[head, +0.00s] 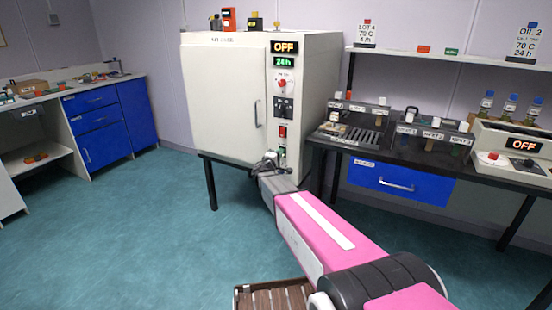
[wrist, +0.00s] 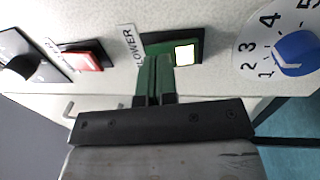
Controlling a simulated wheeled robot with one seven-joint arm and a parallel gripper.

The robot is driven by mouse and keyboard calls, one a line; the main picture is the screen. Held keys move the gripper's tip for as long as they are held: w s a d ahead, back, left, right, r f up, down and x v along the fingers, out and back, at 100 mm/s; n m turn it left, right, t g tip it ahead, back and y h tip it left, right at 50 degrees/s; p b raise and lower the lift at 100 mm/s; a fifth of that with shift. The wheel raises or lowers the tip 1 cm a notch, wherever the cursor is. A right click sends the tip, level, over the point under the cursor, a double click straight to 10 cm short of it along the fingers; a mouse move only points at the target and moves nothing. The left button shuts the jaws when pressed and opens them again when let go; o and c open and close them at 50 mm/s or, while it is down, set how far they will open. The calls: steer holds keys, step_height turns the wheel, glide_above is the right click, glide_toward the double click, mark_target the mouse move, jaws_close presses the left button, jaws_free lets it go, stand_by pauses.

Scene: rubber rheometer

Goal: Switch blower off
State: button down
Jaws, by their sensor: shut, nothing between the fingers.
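The blower switch is a green rocker (wrist: 160,43) with a lit whitish part (wrist: 185,54) at its right side in the wrist view. A partly covered label reading "LOWER" (wrist: 129,45) is beside it. My gripper (wrist: 158,58) is shut and empty, its fingertips right at the green switch and covering part of it. I cannot tell whether they touch it. In the head view my gripper (head: 270,158) is at the lower right of the white oven's front (head: 220,100), and it partly hides the switch there.
A red switch (wrist: 88,60) and a black knob (wrist: 18,68) lie left of the fingers, and a blue numbered dial (wrist: 295,53) right. The oven displays read "OFF" (head: 284,47) and "24 h" (head: 284,62). A black bench (head: 370,150) with racks stands close on the right.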

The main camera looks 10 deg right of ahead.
steer(key=shift+w+d, duration=0.1)
stand_by(0.3)
steer(key=shift+w+d, duration=0.1)
steer(key=shift+w, duration=0.05)
steer(key=shift+r, duration=0.1)
steer(key=s+a+r, duration=0.2)
steer(key=s+a, duration=0.6)
steer(key=s, duration=0.3)
steer(key=shift+s+a, duration=0.15)
steer(key=shift+s, duration=0.1)
steer(key=s+d+f+m+g+y, duration=0.2)
steer(key=s+d+f+m+g, duration=0.5)
steer(key=s+d+f+g, duration=0.4)
steer(key=s+a+f+m+g+y, duration=0.1)
steer(key=s+y, duration=0.3)
steer(key=s, duration=0.4)
steer(key=s+a+f+m+g+y, duration=0.2)
steer(key=s+y, duration=0.3)
steer(key=s, duration=0.3)
steer(key=shift+s+f+m+g+y, duration=0.15)
steer(key=shift+s+m+g+y, duration=0.2)
steer(key=shift+g, duration=0.55)
